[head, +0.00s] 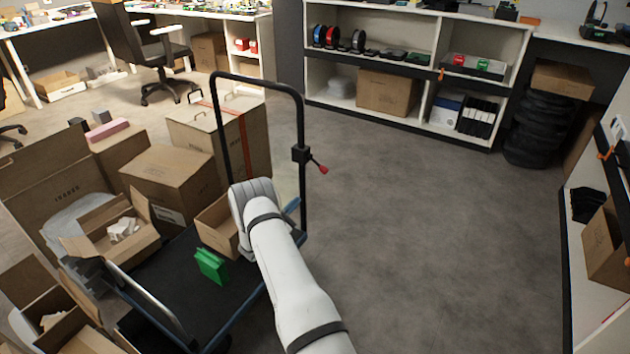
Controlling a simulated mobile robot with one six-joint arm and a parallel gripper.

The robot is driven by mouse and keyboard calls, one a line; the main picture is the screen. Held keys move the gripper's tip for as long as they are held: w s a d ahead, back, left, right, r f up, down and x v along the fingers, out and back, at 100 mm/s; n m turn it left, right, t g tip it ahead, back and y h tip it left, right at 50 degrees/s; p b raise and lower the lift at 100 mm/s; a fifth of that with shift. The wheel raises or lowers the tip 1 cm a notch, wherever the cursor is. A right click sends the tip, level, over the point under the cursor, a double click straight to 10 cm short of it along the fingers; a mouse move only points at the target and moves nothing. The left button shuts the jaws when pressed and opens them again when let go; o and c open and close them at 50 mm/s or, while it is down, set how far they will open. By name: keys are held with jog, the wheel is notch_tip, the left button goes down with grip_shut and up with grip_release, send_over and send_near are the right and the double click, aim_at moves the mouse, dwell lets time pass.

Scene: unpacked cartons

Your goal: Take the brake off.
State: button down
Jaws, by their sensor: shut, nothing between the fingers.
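A platform cart stands at the left centre of the head view, with a black deck (185,290) and a tall black tube handle (222,130). A black clamp block (301,154) sits on the handle's right upright. From it a short brake lever with a red knob (322,169) points right and slightly down. My white arm reaches up from the bottom and ends in front of the cart, below and left of the lever. My gripper's fingers do not show; the arm hides that end. The arm and the lever look apart in the picture.
A green object (211,266) and an open carton (215,228) are on the deck. Several cartons crowd the left side. Shelves (395,122) stand at the back, with stacked black tyres (540,130) at the right. The floor (420,230) right of the cart is clear.

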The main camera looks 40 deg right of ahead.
aim_at(318, 164)
jog(key=shift+d, duration=0.1)
jog(key=d+r+b, duration=0.3)
jog(key=d+r, duration=0.2)
jog(key=d, duration=0.5)
jog(key=shift+w+r, duration=0.25)
jog(key=shift+w, duration=0.1)
jog(key=shift+w+a+r+n, duration=0.1)
jog(key=shift+a+n, duration=0.2)
